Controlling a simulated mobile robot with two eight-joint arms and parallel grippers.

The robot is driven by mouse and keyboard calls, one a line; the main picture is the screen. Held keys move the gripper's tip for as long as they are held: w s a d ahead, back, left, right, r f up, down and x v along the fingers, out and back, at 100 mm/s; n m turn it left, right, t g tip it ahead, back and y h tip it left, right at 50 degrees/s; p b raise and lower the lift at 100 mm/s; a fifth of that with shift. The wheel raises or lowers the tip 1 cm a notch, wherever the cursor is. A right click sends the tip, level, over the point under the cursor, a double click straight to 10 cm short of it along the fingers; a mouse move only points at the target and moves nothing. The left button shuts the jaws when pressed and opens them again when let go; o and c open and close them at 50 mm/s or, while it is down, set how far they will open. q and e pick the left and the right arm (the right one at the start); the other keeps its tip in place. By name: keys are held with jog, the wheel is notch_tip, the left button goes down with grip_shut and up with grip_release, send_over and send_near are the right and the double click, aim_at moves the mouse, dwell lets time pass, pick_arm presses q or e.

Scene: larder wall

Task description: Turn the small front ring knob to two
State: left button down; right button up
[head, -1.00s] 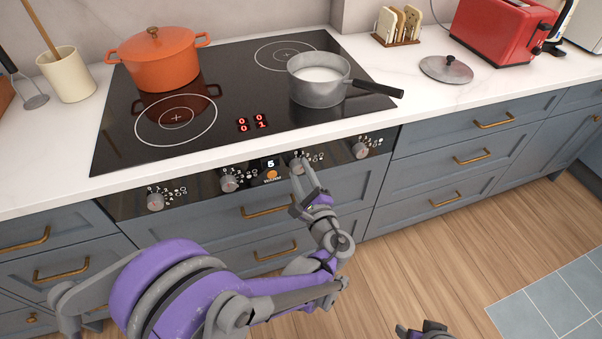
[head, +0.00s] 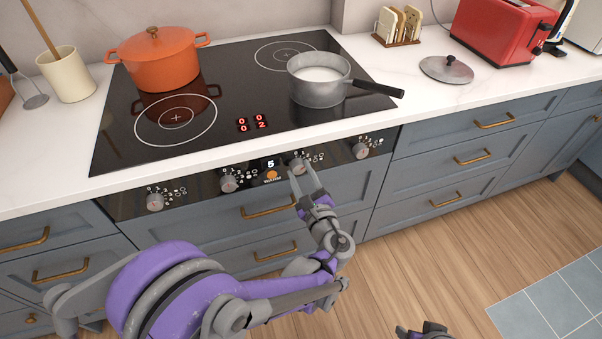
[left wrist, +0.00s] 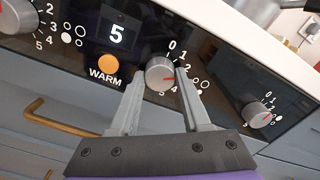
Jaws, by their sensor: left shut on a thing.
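The knob in my left gripper is a round grey dial (head: 299,167) on the black front panel, third from the left. The lower right digit of the red hob display (head: 252,123) reads 2; the others read 0. Part of my right gripper (head: 424,331) shows at the bottom edge, its fingers unclear.
Other knobs sit at left (head: 155,202), left of the display (head: 229,184) and at right (head: 361,151). A small display (head: 270,163) reads 5 above an orange WARM button (head: 272,174). A grey saucepan (head: 318,88) of white liquid and an orange pot (head: 157,63) stand on the hob.

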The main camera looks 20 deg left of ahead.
pick_arm(q)
jog(key=shift+c, duration=1.8)
grip_release()
jog(key=v, duration=1.1)
jog(key=shift+p, duration=0.35)
jog(key=shift+w, duration=0.1)
